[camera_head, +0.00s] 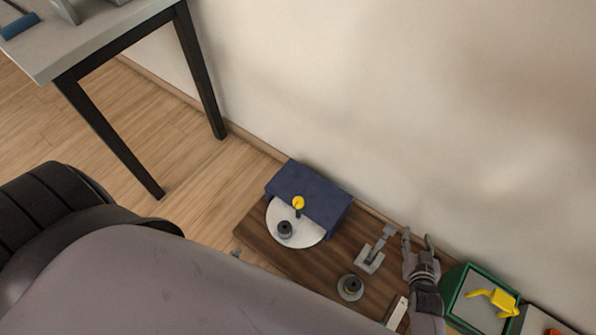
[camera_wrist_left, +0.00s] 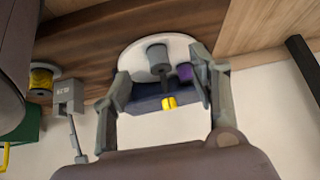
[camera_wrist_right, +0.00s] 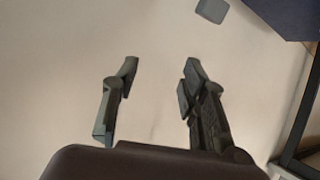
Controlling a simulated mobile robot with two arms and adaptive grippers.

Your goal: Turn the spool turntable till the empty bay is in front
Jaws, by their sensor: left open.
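The turntable's white disc (camera_head: 313,236) sits partly under a dark blue housing (camera_head: 322,205). A dark grey spool (camera_head: 285,229) stands on its exposed front part. A yellow knob (camera_head: 298,202) on a dark post rises at the housing. In the left wrist view, the grey spool (camera_wrist_left: 157,62), a purple spool (camera_wrist_left: 185,72) and the yellow knob (camera_wrist_left: 169,102) show between the fingers of my left gripper (camera_wrist_left: 161,66), open and empty. In the head view my arm mostly hides it. My right gripper (camera_wrist_right: 161,64) is open and empty beside the wall. I cannot make out an empty bay.
The brown board (camera_head: 325,262) also carries a grey lever device (camera_head: 372,256) and a yellow-and-dark spool (camera_head: 350,286) on a round base. A green bin (camera_head: 460,275) holding a yellow object (camera_head: 497,299) stands at the right. The wall (camera_head: 400,110) runs close behind.

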